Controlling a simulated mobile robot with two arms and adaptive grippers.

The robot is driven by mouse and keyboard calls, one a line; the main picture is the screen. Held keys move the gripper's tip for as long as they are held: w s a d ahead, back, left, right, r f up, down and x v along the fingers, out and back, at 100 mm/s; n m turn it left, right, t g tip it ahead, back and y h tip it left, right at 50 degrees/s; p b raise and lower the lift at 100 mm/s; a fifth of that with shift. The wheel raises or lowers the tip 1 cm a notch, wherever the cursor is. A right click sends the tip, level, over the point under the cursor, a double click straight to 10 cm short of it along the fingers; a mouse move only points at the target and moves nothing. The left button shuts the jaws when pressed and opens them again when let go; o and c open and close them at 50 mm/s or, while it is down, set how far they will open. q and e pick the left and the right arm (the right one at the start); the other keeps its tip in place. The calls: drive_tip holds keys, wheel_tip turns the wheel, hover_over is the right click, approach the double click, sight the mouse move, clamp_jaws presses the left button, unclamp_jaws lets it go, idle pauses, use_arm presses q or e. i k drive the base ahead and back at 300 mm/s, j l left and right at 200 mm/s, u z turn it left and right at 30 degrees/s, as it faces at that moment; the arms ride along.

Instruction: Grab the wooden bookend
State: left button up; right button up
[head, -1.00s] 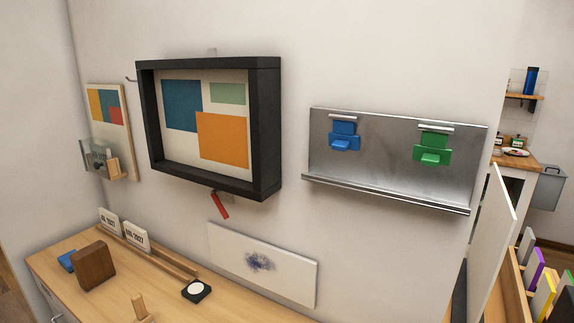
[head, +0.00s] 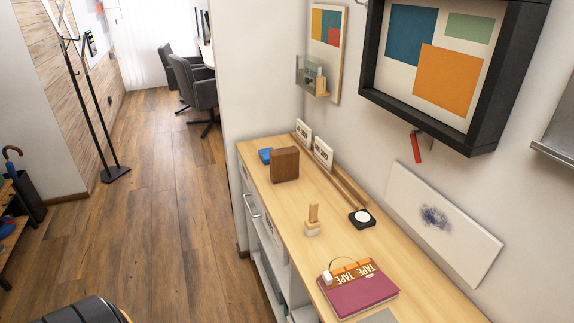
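A dark brown wooden block (head: 285,164), which looks like the wooden bookend, stands upright near the far end of the light wood cabinet top (head: 268,191). A small blue object (head: 265,156) sits just to its left, partly hidden behind it. A small pale wooden piece with an upright tab (head: 313,219) stands nearer on the same top. Neither of my grippers is in view.
Two white date blocks (head: 323,153), a wooden rail (head: 348,187) and a black-and-white round item (head: 362,218) line the wall side. A maroon book (head: 362,292) with tape boxes (head: 352,271) lies nearer. Open wooden floor (head: 165,190) is left of the cabinet.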

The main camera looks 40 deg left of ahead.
sight(283, 161)
drive_tip(key=i+j+u, duration=0.1)
drive_tip(key=j, duration=0.35)
drive_tip(key=i+j, duration=0.1)
drive_tip(key=j, duration=0.35)
drive_tip(key=i+j+u, duration=0.15)
drive_tip(key=j, duration=0.7)
drive_tip(key=i+j+u, duration=0.15)
drive_tip(key=j, duration=0.25)
drive_tip(key=i+j, duration=0.2)
drive_tip(key=j, duration=0.2)
drive_tip(key=i+j+u, duration=0.15)
drive_tip(key=j, duration=0.25)
